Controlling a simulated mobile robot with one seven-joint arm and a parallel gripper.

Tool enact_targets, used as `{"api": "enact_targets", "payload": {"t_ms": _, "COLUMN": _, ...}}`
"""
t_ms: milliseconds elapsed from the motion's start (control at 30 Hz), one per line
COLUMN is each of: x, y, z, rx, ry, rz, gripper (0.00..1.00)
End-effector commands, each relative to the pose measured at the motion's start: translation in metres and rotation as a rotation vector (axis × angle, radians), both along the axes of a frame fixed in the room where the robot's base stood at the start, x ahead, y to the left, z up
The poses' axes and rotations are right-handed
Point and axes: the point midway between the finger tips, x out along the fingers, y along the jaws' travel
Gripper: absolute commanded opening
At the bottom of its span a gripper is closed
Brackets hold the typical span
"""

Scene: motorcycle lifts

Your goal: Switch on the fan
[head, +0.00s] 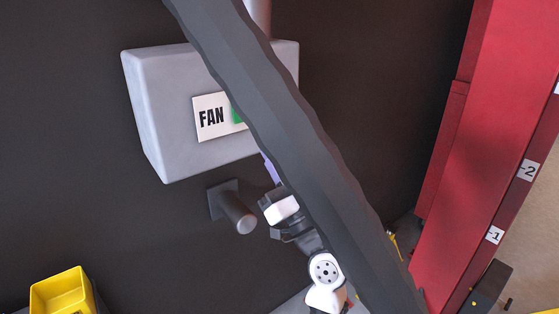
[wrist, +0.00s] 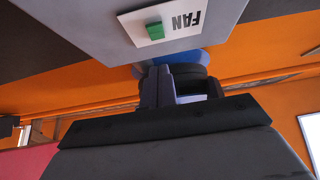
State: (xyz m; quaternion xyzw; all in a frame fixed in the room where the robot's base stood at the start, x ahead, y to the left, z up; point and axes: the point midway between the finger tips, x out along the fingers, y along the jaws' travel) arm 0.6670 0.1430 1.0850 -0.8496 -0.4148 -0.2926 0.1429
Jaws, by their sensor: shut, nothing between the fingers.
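The fan switch box (head: 165,95) is a pale grey box on a dark wall, with a white plate reading FAN (head: 209,120). A green button (head: 238,115) on the plate is partly hidden by a dark wavy-edged band in the head view. In the wrist view the plate (wrist: 185,20) and the whole green button (wrist: 155,31) show upside down. My gripper (head: 270,168) is just below the box's lower edge, its purplish fingers mostly hidden by the band. In the wrist view my gripper (wrist: 172,72) is shut and empty, apart from the button.
A grey peg (head: 238,214) juts from the wall below the box, left of my wrist. A yellow bin (head: 60,292) is at the lower left. A red numbered column (head: 480,130) stands at the right. A grey pipe (head: 258,15) rises from the box top.

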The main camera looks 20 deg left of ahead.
Motion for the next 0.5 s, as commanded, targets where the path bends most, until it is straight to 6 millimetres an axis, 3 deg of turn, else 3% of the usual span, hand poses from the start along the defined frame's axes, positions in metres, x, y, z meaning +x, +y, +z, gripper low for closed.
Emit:
{"api": "enact_targets", "payload": {"t_ms": 33, "x": 0.005, "y": 0.008, "z": 0.014, "rx": 0.0, "ry": 0.0, "rz": 0.004, "gripper": 0.0}}
{"api": "enact_targets", "payload": {"t_ms": 200, "x": 0.023, "y": 0.03, "z": 0.035, "rx": -0.001, "ry": -0.001, "rz": 0.003, "gripper": 0.0}}
{"api": "enact_targets", "payload": {"t_ms": 500, "x": 0.045, "y": 0.058, "z": 0.025, "rx": 0.0, "ry": 0.001, "rz": 0.002, "gripper": 0.0}}
